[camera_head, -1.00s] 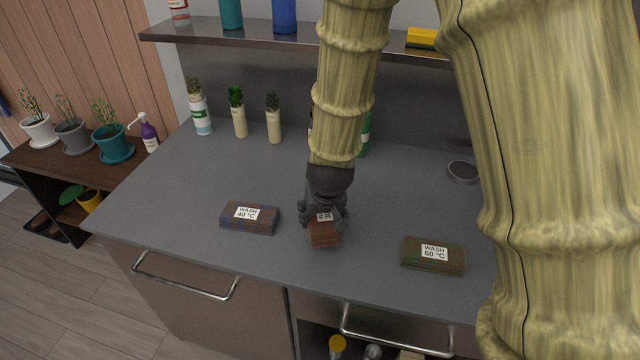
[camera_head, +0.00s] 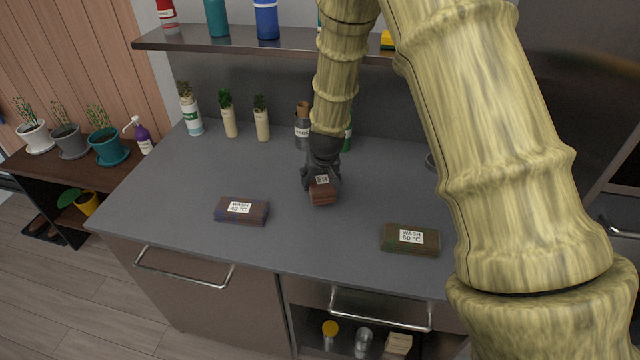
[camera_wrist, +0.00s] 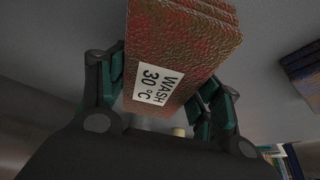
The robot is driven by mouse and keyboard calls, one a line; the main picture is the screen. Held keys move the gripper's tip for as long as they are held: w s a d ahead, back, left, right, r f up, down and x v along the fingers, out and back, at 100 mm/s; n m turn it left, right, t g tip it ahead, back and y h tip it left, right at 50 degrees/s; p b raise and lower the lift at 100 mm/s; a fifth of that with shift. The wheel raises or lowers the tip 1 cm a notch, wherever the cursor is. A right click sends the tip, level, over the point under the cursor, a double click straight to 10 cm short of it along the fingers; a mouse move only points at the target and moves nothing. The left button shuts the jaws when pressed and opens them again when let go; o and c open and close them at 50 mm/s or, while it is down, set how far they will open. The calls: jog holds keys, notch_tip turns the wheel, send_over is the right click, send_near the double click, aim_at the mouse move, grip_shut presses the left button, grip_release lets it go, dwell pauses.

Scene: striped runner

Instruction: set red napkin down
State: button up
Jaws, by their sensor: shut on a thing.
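The red napkin (camera_head: 322,195) is a folded, brick-like reddish-brown bundle with a white label. The label reads "WASH 30 °C" in the wrist view, where the napkin (camera_wrist: 180,40) fills the upper middle. My gripper (camera_head: 321,181) is shut on it, with dark green-padded fingers (camera_wrist: 165,100) on either side. My gripper is over the middle of the grey counter (camera_head: 290,240). I cannot tell whether the napkin touches the counter.
A blue-red bundle labelled "WASH 40 °C" (camera_head: 241,216) lies left of my gripper. A green-brown bundle labelled "WASH 60 °C" (camera_head: 398,244) lies to the right, nearer the front edge. Bottles and potted plants (camera_head: 262,122) stand along the back under a shelf (camera_head: 200,40).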

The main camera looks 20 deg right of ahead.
aim_at(319, 185)
jog(key=p+x, duration=0.1)
jog(key=x, duration=0.1)
jog(key=shift+w+f, duration=0.15)
jog(key=shift+f, duration=0.5)
jog(key=shift+s, duration=0.3)
jog(key=shift+w+a+f, duration=0.1)
jog(key=shift+w+f, duration=0.05)
jog(key=shift+f, duration=0.1)
jog(key=o, duration=1.1)
jog(key=shift+r, duration=0.15)
jog(key=shift+o, duration=0.2)
jog(key=shift+r, duration=0.15)
